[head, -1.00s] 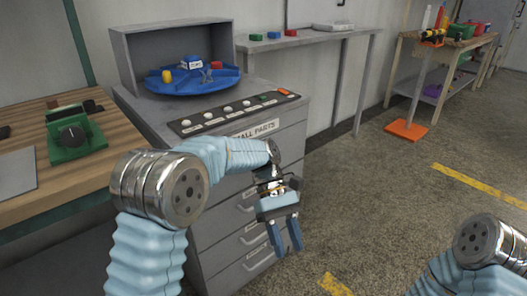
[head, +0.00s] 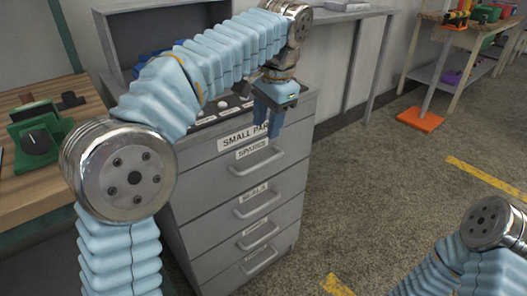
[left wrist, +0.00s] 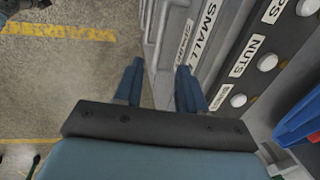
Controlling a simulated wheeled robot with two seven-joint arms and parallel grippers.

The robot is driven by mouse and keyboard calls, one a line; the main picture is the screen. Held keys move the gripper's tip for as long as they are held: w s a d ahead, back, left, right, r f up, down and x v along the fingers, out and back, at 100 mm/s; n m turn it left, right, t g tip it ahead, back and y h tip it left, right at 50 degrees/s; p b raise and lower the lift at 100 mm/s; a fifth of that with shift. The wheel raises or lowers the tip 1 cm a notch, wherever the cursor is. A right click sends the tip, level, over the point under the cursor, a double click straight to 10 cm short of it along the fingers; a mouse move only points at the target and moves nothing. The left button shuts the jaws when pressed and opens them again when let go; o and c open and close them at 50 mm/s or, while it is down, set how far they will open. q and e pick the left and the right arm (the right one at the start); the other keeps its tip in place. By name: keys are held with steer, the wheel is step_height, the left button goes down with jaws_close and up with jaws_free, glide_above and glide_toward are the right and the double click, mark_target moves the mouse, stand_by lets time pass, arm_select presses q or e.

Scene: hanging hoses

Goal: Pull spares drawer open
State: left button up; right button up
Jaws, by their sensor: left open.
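The grey cabinet (head: 200,180) stands left of centre with its drawers shut. Its top drawer, the spares drawer (head: 221,175), has a "SPARES" label and a bar handle (head: 258,165). My left gripper (head: 267,122) points down just above that handle, at the height of the cabinet's top front edge. Its two fingers are apart with nothing between them. In the left wrist view the open fingers (left wrist: 158,78) lie over the cabinet's front edge, beside the "SMALL" sign (left wrist: 206,28). My right arm shows at the lower right, but its gripper is out of view.
Several more labelled drawers sit below the spares drawer. A wooden bench with a green device (head: 38,136) stands at the left. A blue tray (left wrist: 301,122) is on the cabinet top. The floor (head: 370,190) right of the cabinet is clear. A workbench stands at the back right.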

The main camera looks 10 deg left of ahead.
mark_target(260, 164)
arm_select(q)
steer(key=f+b, duration=0.1)
steer(key=f, duration=0.2)
steer(key=w+a+f+b, duration=0.1)
steer(key=f, duration=0.3)
steer(key=f+b, duration=0.1)
steer(key=f, duration=0.3)
steer(key=shift+w+a+f, duration=0.15)
steer(key=shift+a+f, duration=0.1)
steer(key=shift+a, duration=0.15)
jaws_close()
